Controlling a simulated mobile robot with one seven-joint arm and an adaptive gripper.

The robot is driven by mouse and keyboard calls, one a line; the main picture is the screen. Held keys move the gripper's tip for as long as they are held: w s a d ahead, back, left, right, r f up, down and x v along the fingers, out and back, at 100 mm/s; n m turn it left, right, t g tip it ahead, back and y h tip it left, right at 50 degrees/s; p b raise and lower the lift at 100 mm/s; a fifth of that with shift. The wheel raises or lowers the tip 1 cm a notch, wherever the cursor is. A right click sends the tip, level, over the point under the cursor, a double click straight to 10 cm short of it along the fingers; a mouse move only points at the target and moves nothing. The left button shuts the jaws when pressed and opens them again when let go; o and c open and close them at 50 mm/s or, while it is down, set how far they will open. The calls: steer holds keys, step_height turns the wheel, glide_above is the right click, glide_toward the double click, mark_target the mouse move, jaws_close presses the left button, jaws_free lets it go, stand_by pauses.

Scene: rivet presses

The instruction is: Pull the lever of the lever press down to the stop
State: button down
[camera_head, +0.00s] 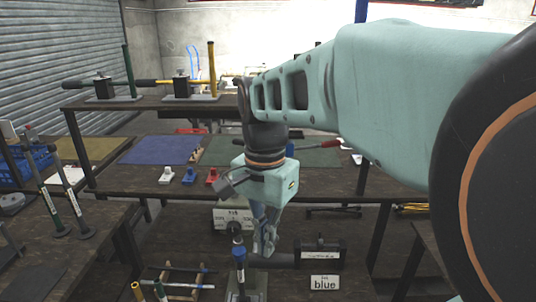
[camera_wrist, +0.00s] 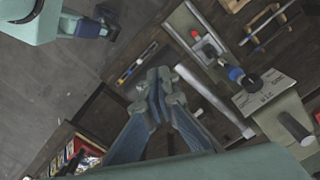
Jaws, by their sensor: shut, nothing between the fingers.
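My gripper (camera_head: 265,246) hangs over the bench in the middle of the head view, fingers pointing down. Its fingertips (camera_wrist: 158,76) are together in the wrist view, with nothing between them. A pale press-like body (camera_head: 233,215) with printed labels stands behind it on the bench. It appears to be the labelled body (camera_wrist: 264,92) in the wrist view, right of my fingers. A blue-collared part with a dark knob (camera_wrist: 236,74) lies by it. In the head view, a blue-topped upright (camera_head: 239,256) stands just left of my gripper. I cannot tell which part is the lever. No contact shows.
A rack with rods (camera_head: 183,282) is at lower left. Two long-handled devices stand on the raised shelf (camera_head: 150,104). Blue (camera_head: 162,150) and green mats lie behind.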

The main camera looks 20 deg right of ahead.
steer(key=w+r+p, duration=0.2)
steer(key=r+p, duration=0.3)
steer(key=r, duration=0.3)
steer(key=w+d+r+p, duration=0.1)
steer(key=w+r+p, duration=0.2)
steer(key=r+p, duration=0.3)
steer(key=shift+d+r, duration=0.3)
steer(key=shift+r, duration=0.65)
